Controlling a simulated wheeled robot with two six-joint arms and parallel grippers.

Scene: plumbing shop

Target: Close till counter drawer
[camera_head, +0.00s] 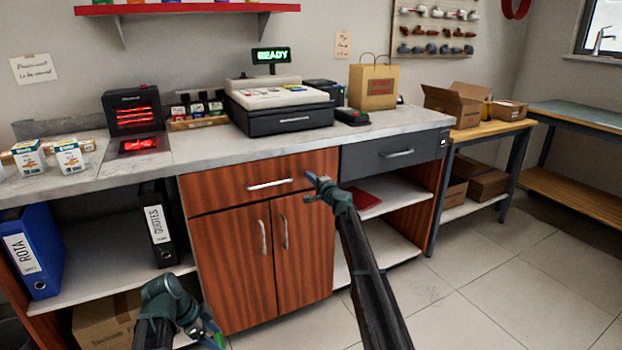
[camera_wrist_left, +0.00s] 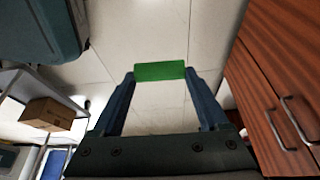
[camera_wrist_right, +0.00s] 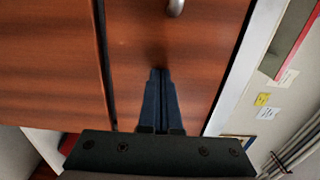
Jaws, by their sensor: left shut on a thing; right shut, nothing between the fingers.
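The till counter's wooden drawer (camera_head: 225,193) has a silver bar handle (camera_head: 270,184) and sits under the grey worktop, above two wooden doors. Its front looks about flush; I cannot tell if a small gap is left. My right gripper (camera_head: 312,180) is shut and empty, its fingertips at the drawer front right of the handle. In the right wrist view the fingers (camera_wrist_right: 160,75) point at the wood (camera_wrist_right: 200,60), with the handle end (camera_wrist_right: 175,7) near. My left gripper (camera_wrist_left: 160,82) is shut on a green block (camera_wrist_left: 160,71), low in front of the counter.
A dark grey drawer (camera_head: 365,157) with its own handle is right of the wooden one, above open shelves. The till (camera_head: 278,120) and a paper bag (camera_head: 373,88) stand on the worktop. Blue (camera_head: 35,248) and black binders are at left. The floor (camera_head: 490,290) at right is clear.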

